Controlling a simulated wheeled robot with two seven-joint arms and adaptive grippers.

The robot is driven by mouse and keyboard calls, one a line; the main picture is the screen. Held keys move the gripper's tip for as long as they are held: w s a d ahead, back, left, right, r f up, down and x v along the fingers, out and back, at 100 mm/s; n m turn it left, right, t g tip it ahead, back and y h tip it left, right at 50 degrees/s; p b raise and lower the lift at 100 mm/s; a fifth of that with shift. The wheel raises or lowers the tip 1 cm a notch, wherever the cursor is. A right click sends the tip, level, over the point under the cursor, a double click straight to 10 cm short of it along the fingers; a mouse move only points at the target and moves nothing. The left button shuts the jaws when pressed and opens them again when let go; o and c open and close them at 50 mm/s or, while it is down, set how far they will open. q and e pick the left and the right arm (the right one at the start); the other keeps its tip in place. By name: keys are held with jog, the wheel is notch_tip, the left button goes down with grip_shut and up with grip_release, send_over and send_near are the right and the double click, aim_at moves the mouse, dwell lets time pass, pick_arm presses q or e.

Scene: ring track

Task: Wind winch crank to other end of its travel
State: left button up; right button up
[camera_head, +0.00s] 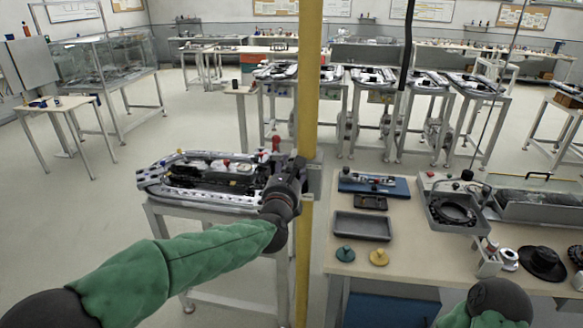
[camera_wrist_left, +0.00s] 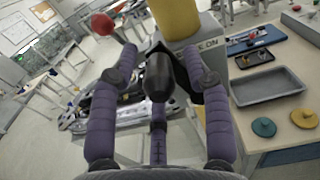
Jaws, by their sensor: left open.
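My left gripper (camera_head: 293,172) is at a yellow post (camera_head: 308,90), in front of a grey housing (camera_head: 316,183) fixed to it. The yellow post (camera_wrist_left: 175,18) and the lettered grey housing (camera_wrist_left: 210,45) show just beyond. The crank arm is mostly hidden. A red ball knob (camera_wrist_left: 102,25) is left of the fingers. My right gripper is out of view.
A stand with a track-like fixture (camera_head: 200,180) is left of the post. Right is a workbench (camera_head: 400,222) with a grey tray (camera_head: 363,226), a blue tray (camera_head: 375,186), and green (camera_head: 345,254) and yellow (camera_head: 379,257) knobbed pieces.

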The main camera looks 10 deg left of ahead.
pick_arm(q)
jog(key=shift+w, duration=0.9)
grip_shut()
jog(key=shift+r, duration=0.1)
jog(key=shift+d+r, duration=0.1)
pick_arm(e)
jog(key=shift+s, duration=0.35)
pick_arm(q)
jog(key=shift+m, duration=0.3)
